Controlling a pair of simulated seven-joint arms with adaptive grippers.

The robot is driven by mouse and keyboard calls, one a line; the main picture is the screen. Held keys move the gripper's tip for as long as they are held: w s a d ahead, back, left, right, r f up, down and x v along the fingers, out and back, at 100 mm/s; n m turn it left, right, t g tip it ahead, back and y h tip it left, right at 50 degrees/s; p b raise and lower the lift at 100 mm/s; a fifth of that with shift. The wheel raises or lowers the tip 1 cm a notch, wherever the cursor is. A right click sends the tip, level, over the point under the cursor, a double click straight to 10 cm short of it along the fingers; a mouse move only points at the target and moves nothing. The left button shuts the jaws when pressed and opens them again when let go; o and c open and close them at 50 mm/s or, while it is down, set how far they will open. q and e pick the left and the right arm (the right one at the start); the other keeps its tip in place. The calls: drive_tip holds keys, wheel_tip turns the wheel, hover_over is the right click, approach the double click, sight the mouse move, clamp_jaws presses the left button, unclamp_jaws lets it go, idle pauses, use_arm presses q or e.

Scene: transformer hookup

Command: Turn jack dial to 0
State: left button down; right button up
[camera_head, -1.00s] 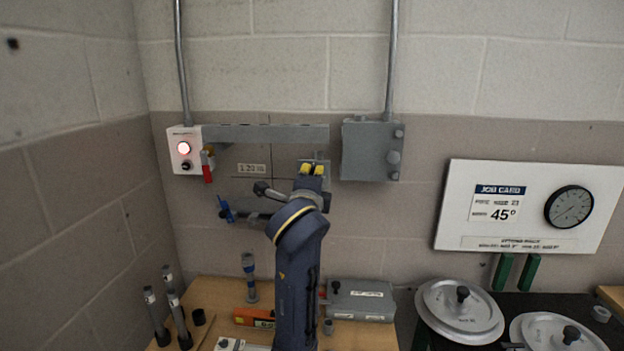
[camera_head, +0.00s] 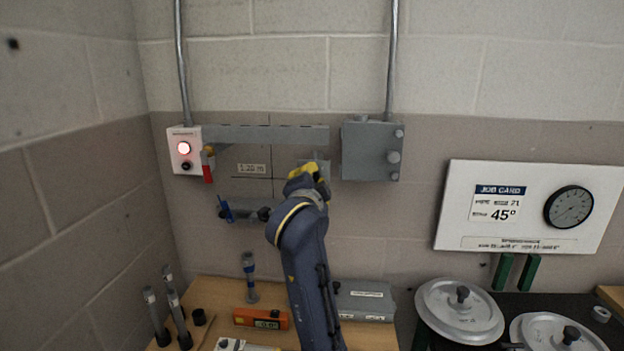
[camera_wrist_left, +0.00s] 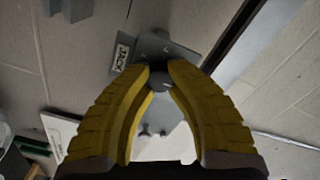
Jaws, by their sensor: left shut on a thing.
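The jack dial (camera_wrist_left: 160,84) is a small grey knob in the left wrist view. It stands on a grey plate (camera_wrist_left: 182,52) with a white label (camera_wrist_left: 122,52) that appears to read JACK. My left gripper (camera_wrist_left: 162,73) has its yellow fingers shut around the dial. In the head view, my left gripper (camera_head: 304,172) is at the wall, just under the right end of a grey rail, and covers the dial. The dial's pointer and scale marks are too small or hidden to read. My right gripper is not in view.
A grey box (camera_head: 368,150) is mounted right of the rail (camera_head: 265,137). A white control box (camera_head: 184,151) with a lit red light is at left. A job card board (camera_head: 530,207) reads 45°. The wooden table (camera_head: 215,291) below holds several tools and a grey case (camera_head: 366,300).

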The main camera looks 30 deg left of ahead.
sight(315, 133)
use_arm(q)
drive_tip(key=shift+d+r, duration=0.1)
idle(0.4)
drive_tip(key=c, duration=1.4)
unclamp_jaws()
drive_tip(key=shift+w+d, duration=0.1)
drive_tip(key=shift+c, duration=0.2)
drive_tip(key=o, duration=0.4)
drive_tip(key=r, duration=0.7)
drive_tip(key=shift+a+r, duration=0.25)
drive_tip(key=shift+r, duration=0.15)
drive_tip(key=shift+d+r, duration=0.1)
drive_tip(key=shift+r, duration=0.95)
drive_tip(key=shift+c, duration=0.2)
